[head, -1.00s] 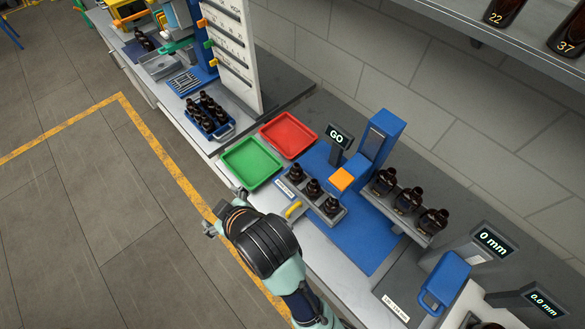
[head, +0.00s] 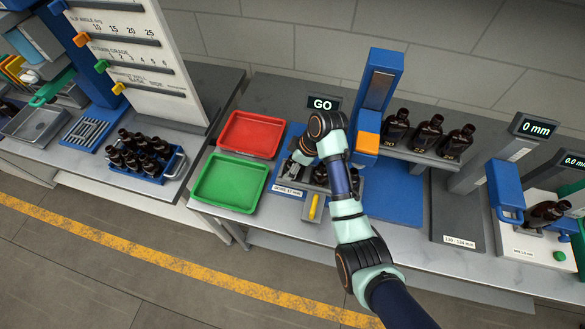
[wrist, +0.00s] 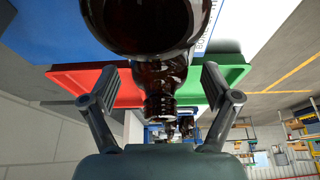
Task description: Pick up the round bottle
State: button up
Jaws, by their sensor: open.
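A dark amber bottle (wrist: 155,25) with a round body fills the top of the wrist view, its ridged neck pointing down the picture. My gripper (wrist: 160,86) is open, with one finger on each side of the neck and clear gaps showing. In the head view my gripper (head: 297,165) is low at the left end of the small grey rack (head: 309,212). My arm hides much of that rack; a dark bottle (head: 320,175) shows partly beside my wrist. Three more amber bottles (head: 428,133) stand in the rear rack.
A red tray (head: 250,133) and a green tray (head: 229,183) lie left of the rack. A blue post (head: 379,85) with an orange block (head: 367,140) stands close right of my wrist. A blue crate of several bottles (head: 140,165) sits farther left. The blue mat (head: 395,205) has bare room.

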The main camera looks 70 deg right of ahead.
jog(key=shift+w+f, duration=0.3)
jog(key=shift+f, duration=0.35)
jog(key=c, duration=1.3)
jog(key=shift+r, duration=0.1)
notch_tip(320, 180, up, 20)
jog(key=p, duration=0.8)
